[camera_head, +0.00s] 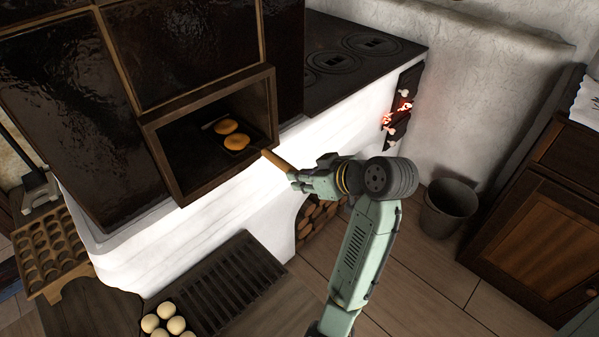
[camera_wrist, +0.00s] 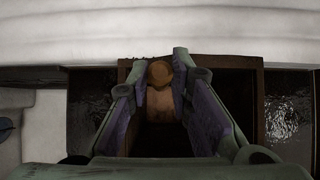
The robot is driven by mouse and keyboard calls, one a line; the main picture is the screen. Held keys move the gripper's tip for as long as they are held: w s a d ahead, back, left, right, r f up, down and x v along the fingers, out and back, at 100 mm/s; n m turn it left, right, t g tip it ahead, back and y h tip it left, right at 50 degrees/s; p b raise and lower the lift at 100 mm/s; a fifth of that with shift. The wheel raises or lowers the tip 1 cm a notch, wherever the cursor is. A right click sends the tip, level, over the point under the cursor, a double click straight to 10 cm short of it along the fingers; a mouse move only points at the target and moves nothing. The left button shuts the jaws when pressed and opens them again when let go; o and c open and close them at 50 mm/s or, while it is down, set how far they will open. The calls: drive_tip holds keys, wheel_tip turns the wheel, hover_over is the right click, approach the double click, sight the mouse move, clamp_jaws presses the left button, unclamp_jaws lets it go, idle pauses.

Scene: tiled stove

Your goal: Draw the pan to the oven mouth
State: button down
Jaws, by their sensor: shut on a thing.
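The dark pan (camera_head: 237,143) sits inside the oven mouth (camera_head: 205,104), close to its lower right edge. Golden-brown round pieces (camera_head: 226,127) lie on it. Its wooden handle (camera_head: 277,160) sticks out of the opening to the right. My gripper (camera_head: 298,178) is shut on the handle's outer end, in front of the white stove wall. In the wrist view the handle (camera_wrist: 160,98) lies between my two fingers, pointing into the dark opening. The pan's far side is hard to make out in the dark.
Black stove plates (camera_head: 350,58) lie right of the oven, with a glowing firebox (camera_head: 397,112) below. A bucket (camera_head: 447,207) and a wooden cabinet (camera_head: 545,190) stand at right. Pale round balls (camera_head: 165,318) and a slatted rack (camera_head: 222,283) lie below. Logs (camera_head: 316,217) fill a niche.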

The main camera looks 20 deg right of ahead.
drive_tip(key=c, duration=1.4)
unclamp_jaws()
drive_tip(key=shift+o, duration=0.2)
drive_tip(key=v, duration=1.2)
drive_tip(key=shift+r, duration=0.1)
